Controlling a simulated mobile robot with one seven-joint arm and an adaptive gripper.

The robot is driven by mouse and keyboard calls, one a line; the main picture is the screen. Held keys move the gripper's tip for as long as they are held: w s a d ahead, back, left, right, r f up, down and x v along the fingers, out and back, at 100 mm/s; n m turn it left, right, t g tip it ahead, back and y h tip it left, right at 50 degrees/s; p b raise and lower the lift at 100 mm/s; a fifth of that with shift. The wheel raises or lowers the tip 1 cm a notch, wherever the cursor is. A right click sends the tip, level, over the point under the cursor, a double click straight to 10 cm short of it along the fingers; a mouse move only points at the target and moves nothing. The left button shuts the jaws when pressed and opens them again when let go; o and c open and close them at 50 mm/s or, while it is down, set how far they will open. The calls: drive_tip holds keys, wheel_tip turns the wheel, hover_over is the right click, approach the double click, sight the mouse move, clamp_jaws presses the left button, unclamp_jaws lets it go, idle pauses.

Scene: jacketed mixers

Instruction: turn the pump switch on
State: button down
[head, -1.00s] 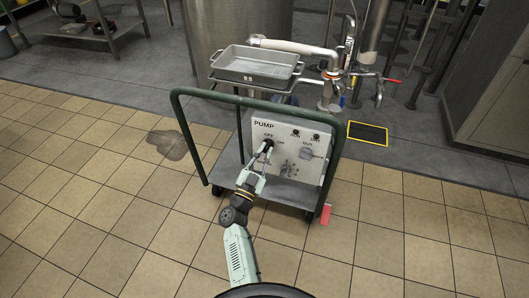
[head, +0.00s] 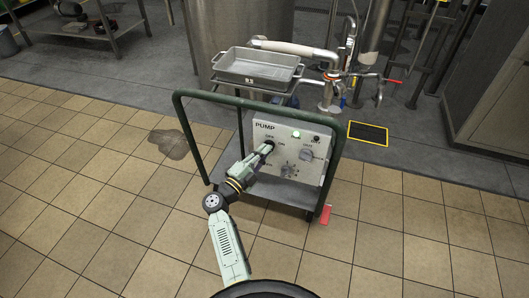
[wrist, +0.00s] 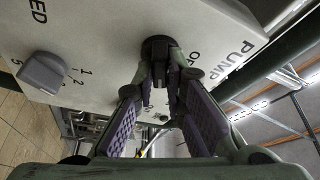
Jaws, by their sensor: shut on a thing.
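The white pump panel (head: 263,136) is mounted on a green-framed cart, with "PUMP" printed at its upper left. Its black rotary switch (wrist: 157,46) shows in the wrist view beside the OFF lettering. My gripper (head: 267,149) reaches the switch from the lower left, and its two fingers (wrist: 160,75) are closed on the knob. The fingers hide part of the knob, so its exact pointing is hard to read. A small lamp (head: 296,134) on the panel's top row shows pale green.
A grey speed knob (wrist: 43,72) is on the same panel, away from the fingers. The cart's green handle frame (head: 184,130) rises around the panel. A metal tray (head: 258,66) and pipework stand behind. Tiled floor (head: 110,230) is free at left.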

drive_tip(key=shift+m, duration=0.6)
drive_tip(key=c, duration=1.6)
unclamp_jaws()
drive_tip(key=shift+c, duration=0.2)
drive_tip(key=v, duration=1.2)
drive_tip(key=shift+r, duration=0.15)
drive_tip(key=shift+a, duration=0.1)
